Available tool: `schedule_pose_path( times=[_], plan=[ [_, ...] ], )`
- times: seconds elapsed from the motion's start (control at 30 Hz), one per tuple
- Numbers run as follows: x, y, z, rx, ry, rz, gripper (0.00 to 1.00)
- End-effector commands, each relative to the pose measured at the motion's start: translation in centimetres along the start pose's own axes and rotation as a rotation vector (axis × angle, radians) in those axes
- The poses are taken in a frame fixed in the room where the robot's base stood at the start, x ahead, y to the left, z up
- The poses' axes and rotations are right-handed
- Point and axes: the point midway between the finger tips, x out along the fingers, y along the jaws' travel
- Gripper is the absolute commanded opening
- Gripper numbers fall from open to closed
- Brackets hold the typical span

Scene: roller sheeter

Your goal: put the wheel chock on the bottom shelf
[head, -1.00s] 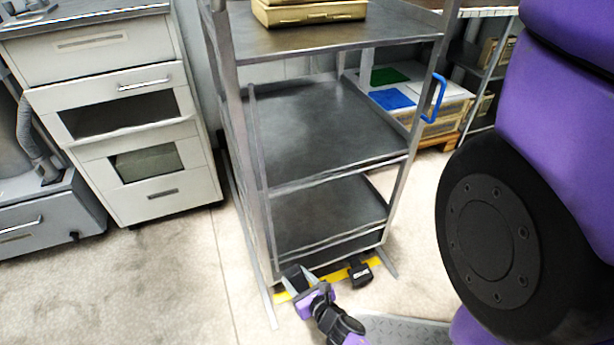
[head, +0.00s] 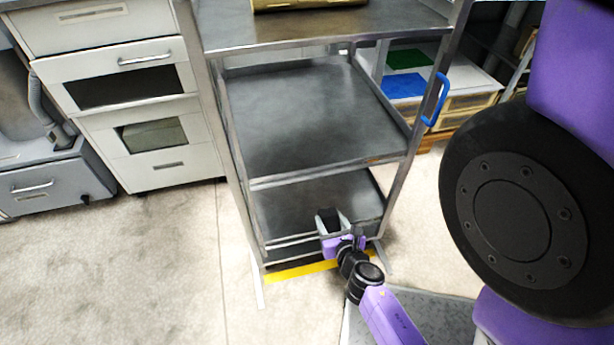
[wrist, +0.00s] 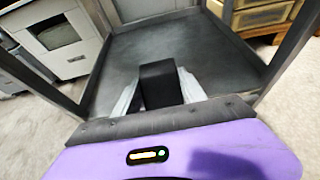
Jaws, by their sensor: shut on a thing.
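The wheel chock is a small black block (head: 328,220). My gripper (head: 332,228) is shut on it, and the chock stands up between the pale fingers. In the head view it overlaps the front part of the bottom shelf (head: 290,207) of the grey metal rack. In the wrist view the chock (wrist: 160,84) sits between the fingers of my gripper (wrist: 160,95), with the dark shelf surface (wrist: 205,50) behind it. I cannot tell whether the chock touches the shelf. The shelf around it looks bare.
The middle shelf (head: 310,120) is empty above the bottom shelf. Rack posts (head: 238,170) stand at the sides. Yellow tape (head: 292,272) lies on the floor at the rack's front. White drawers (head: 150,140) stand to the left, and a blue handle (head: 437,100) is on the right post.

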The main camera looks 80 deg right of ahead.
Motion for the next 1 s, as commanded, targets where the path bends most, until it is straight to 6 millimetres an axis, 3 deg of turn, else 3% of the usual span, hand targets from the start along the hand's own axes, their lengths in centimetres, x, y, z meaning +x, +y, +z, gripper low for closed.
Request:
schedule_pose_path(
  times=[0.17, 0.8, 1.0],
  plan=[
    [1.9, 0.0, 1.4, 0.0, -0.006, -0.003, 0.0],
    [14.9, -0.1, 6.5, 0.003, -0.005, -0.005, 0.0],
    [16.6, -0.1, 7.1, 0.0, -0.004, -0.003, 0.0]
  ],
)
